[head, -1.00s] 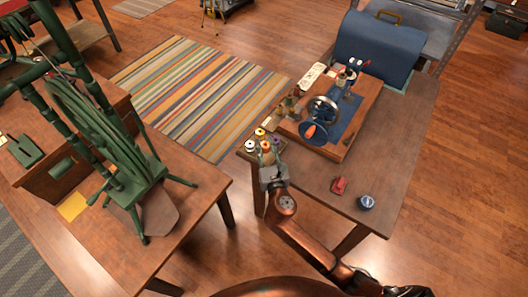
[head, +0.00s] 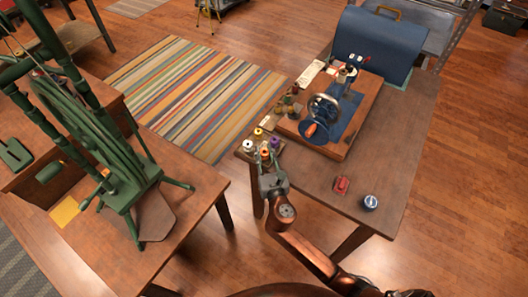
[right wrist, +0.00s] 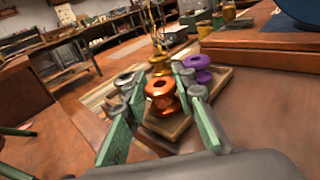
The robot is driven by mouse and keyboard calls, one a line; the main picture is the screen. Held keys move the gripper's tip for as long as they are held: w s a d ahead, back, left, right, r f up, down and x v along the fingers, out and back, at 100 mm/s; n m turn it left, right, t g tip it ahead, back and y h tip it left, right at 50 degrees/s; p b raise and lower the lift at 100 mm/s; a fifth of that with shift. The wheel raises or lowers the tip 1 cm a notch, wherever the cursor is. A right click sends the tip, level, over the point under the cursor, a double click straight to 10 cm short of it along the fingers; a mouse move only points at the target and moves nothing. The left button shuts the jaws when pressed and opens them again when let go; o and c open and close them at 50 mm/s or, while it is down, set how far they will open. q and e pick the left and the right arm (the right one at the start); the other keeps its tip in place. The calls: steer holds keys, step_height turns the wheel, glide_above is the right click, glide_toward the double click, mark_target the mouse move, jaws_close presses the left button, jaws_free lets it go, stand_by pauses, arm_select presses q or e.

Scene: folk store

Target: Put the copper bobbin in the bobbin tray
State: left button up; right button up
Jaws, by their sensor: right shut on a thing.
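The copper bobbin (right wrist: 162,95) is an orange, shiny spool. It stands about upright between the green fingers of my right gripper (right wrist: 160,112), which is shut on it. In the head view the right gripper (head: 270,171) is at the table's near left corner, with the copper bobbin (head: 265,154) at its tip. The bobbin tray (right wrist: 219,82) is a small wooden tray under and behind the bobbin; I cannot tell whether the bobbin touches it. A purple bobbin (right wrist: 197,66) and a yellow bobbin (right wrist: 160,64) stand behind it. A white bobbin (head: 248,146) shows in the head view.
A sewing machine on a wooden base (head: 335,150) stands behind the tray. A red object (head: 342,185) and a small blue tin (head: 370,202) lie to the right. A blue case (head: 375,45) is at the back. A green spinning wheel (head: 110,150) stands on the left table.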

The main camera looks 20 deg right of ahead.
steer(key=o, duration=1.1)
steer(key=shift+f, duration=0.15)
steer(key=shift+r, duration=0.2)
arm_select(q)
steer(key=s+f+p, duration=0.2)
steer(key=s+p, duration=0.1)
steer(key=s, duration=0.3)
steer(key=shift+s+a+f, duration=0.25)
steer(key=shift+s+f, duration=0.1)
arm_select(e)
steer(key=s+a, duration=0.1)
steer(key=s, duration=1.1)
steer(key=shift+a+r, duration=0.25)
steer(key=shift+r, duration=0.05)
